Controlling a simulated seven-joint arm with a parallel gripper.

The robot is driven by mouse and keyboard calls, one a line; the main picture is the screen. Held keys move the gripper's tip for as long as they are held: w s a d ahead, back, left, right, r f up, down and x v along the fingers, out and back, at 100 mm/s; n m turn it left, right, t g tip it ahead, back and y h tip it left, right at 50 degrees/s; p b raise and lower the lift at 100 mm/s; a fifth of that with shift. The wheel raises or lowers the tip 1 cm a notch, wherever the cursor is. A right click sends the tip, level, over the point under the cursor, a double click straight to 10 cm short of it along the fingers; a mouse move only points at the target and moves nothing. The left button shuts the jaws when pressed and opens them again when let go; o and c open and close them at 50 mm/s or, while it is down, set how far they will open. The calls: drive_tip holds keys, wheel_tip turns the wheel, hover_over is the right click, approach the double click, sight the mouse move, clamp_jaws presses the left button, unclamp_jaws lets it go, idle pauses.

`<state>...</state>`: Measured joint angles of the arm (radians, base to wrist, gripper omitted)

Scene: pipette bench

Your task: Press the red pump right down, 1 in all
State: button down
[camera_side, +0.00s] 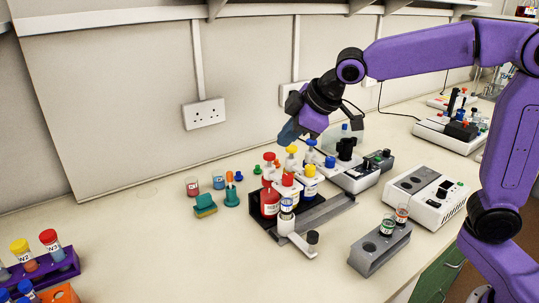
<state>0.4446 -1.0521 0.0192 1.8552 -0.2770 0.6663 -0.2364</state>
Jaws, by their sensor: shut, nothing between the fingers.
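Several colour-topped pump bottles stand in a dark rack (311,215) at the middle of the bench. A red top (269,157) stands at the rack's back left, and another red top (287,180) is nearer the front, by a red bottle (269,204). I cannot tell for sure which red top is the pump's head. Yellow tops (291,149) and blue tops (311,142) stand to the right. My gripper (287,138) is shut and empty, tilted down to the left. It appears above the back tops, close to yellow; contact is unclear.
A grey vial block (378,248) and a white device (425,197) are to the right. A purple tube rack (50,270) is far left.

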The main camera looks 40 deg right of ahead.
wheel_tip(320, 180, up, 4)
drive_tip(key=t, duration=0.2)
hover_over(268, 154)
drive_tip(key=s, duration=0.1)
drive_tip(key=shift+s+d, duration=0.1)
drive_tip(key=shift+s, duration=0.05)
drive_tip(key=shift+f, duration=4.45)
drive_tip(key=shift+f, duration=0.1)
drive_tip(key=shift+f, duration=0.3)
drive_tip(key=shift+f, duration=1.2)
drive_tip(key=shift+r, duration=1.6)
